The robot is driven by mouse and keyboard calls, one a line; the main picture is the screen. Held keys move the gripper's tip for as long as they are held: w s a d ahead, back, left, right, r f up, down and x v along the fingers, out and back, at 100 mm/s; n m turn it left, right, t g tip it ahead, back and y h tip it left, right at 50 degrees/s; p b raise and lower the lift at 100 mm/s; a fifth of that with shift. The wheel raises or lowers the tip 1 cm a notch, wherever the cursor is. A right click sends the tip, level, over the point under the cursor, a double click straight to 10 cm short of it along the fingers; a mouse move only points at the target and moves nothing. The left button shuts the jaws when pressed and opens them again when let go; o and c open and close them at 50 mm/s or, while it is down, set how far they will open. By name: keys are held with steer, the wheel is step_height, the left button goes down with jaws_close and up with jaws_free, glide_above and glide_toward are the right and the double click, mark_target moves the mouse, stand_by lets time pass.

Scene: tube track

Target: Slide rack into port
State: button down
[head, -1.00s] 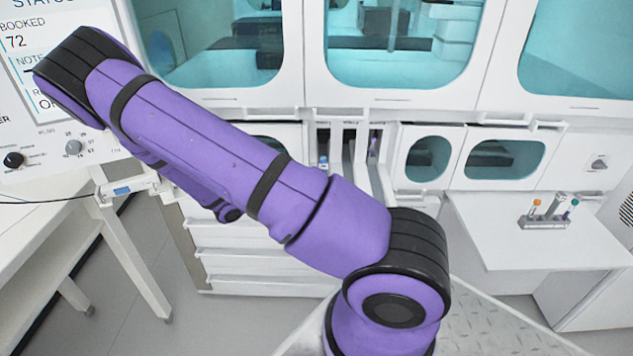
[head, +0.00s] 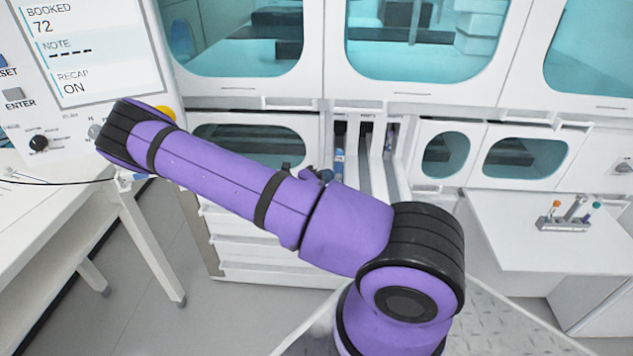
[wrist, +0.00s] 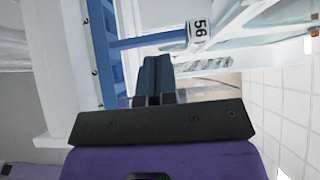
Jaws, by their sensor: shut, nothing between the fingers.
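A blue rack (wrist: 118,60) shows in the wrist view, with a bar running to a white tag marked 56 (wrist: 197,30). In the head view a small blue part (head: 339,160), apparently of this rack, stands at the left lane of the white port (head: 376,165). My gripper's dark fingers are shut and empty in the wrist view (wrist: 158,80), close to the rack's bar; I cannot tell whether they touch it. In the head view my gripper (head: 318,176) shows partly behind my arm, just in front of the lanes. My arm hides the lower lanes.
A small grey holder (head: 562,224) with colour-capped tubes stands on the white side shelf (head: 530,250) at right. A control panel (head: 85,50) and a white table (head: 50,215) are at left. Windowed cabinet doors (head: 245,140) flank the lanes.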

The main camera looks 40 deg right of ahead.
steer(key=shift+s+d, duration=0.1)
steer(key=shift+d, duration=1.1)
